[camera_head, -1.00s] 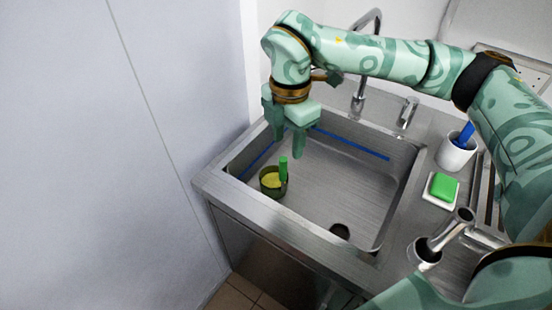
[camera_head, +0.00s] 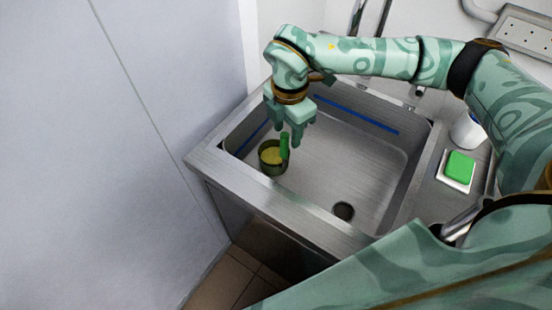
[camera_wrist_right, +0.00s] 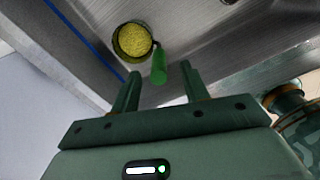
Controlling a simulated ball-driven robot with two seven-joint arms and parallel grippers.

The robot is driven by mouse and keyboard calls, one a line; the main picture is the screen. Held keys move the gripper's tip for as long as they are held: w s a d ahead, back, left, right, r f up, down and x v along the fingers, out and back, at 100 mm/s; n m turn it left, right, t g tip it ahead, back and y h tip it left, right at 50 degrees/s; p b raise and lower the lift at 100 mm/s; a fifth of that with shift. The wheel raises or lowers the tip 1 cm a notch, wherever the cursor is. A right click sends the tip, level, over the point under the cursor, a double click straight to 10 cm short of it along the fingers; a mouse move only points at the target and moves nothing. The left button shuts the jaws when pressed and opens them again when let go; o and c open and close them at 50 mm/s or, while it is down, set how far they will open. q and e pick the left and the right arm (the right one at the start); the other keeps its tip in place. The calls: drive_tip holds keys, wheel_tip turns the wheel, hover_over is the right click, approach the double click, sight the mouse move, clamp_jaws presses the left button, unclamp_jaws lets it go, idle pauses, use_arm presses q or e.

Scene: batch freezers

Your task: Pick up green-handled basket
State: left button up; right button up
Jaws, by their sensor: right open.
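The green-handled basket (camera_head: 271,162) is a small round dark-green cup with yellow contents, in the left part of the steel sink. Its bright green handle (camera_head: 284,146) sticks up at its right side. My right gripper (camera_head: 288,132) points down just above the handle, open and empty. In the right wrist view the basket (camera_wrist_right: 117,46) is ahead of the fingers, and its handle (camera_wrist_right: 158,68) appears between the two open fingertips. Whether a finger touches the handle cannot be told. My left gripper is not in view.
The steel sink (camera_head: 320,180) has raised walls around the basket and a dark drain (camera_head: 343,211) to the right. A green sponge (camera_head: 460,165) on a white dish and a partly hidden white cup (camera_head: 466,131) stand on the right counter. A wall is close on the left.

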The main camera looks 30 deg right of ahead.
sight(285, 142)
wheel_tip(285, 142, down, 5)
drive_tip(key=shift+w+a+r+b, duration=0.1)
drive_tip(key=shift+w+a+b, duration=0.05)
drive_tip(key=shift+b, duration=0.45)
clamp_jaws()
